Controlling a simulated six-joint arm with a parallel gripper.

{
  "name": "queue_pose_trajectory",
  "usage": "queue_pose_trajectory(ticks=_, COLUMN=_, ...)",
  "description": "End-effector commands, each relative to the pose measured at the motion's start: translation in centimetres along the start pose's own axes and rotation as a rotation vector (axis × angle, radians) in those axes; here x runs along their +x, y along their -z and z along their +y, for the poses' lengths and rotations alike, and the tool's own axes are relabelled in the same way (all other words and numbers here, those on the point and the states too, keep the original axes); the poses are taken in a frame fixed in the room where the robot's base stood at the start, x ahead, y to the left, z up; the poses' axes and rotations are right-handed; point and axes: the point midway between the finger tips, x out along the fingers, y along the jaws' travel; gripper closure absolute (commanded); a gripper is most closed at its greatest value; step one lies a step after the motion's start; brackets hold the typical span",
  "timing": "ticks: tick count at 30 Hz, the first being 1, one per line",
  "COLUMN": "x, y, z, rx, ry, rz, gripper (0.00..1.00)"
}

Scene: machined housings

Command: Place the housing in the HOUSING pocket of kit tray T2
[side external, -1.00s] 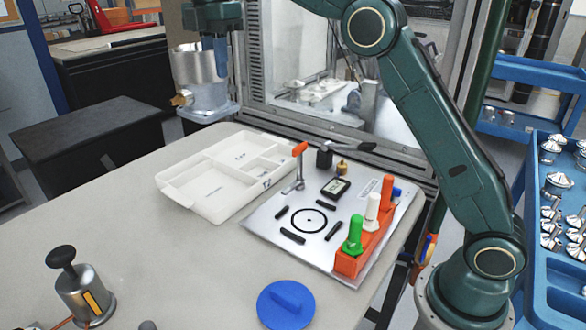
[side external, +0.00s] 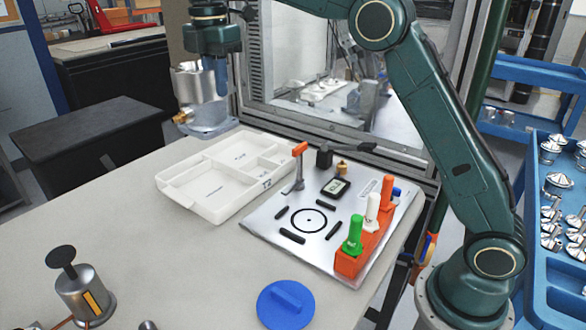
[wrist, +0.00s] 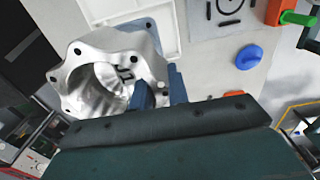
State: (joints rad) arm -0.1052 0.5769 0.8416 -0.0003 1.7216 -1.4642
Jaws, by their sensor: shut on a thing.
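The housing (side external: 196,88) is a silver machined cup with a flanged base and a brass fitting on its side. My gripper (side external: 218,75) is shut on its wall and holds it upright in the air, behind and left of the tray in the side view. In the wrist view, the blue fingers (wrist: 158,92) pinch the rim of the housing (wrist: 90,75), whose round opening faces the camera. The white kit tray T2 (side external: 207,212) lies on the table with one large compartment and several smaller ones. The pocket labels are too small to read surely.
A metal fixture plate (side external: 265,222) with a toggle clamp (side external: 299,165) and an orange rack (side external: 352,262) of coloured plugs stands right of the tray. A blue lidded disc (side external: 286,304) and a metal plunger pot (side external: 84,295) are in front.

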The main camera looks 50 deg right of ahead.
Motion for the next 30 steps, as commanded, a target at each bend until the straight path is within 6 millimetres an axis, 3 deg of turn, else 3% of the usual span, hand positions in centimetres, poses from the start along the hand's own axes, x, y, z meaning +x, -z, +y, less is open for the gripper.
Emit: queue_pose_trajectory(ticks=30, x=11.8, y=0.0, z=0.0, rx=0.000, ry=-0.004, rz=0.000, gripper=1.00)
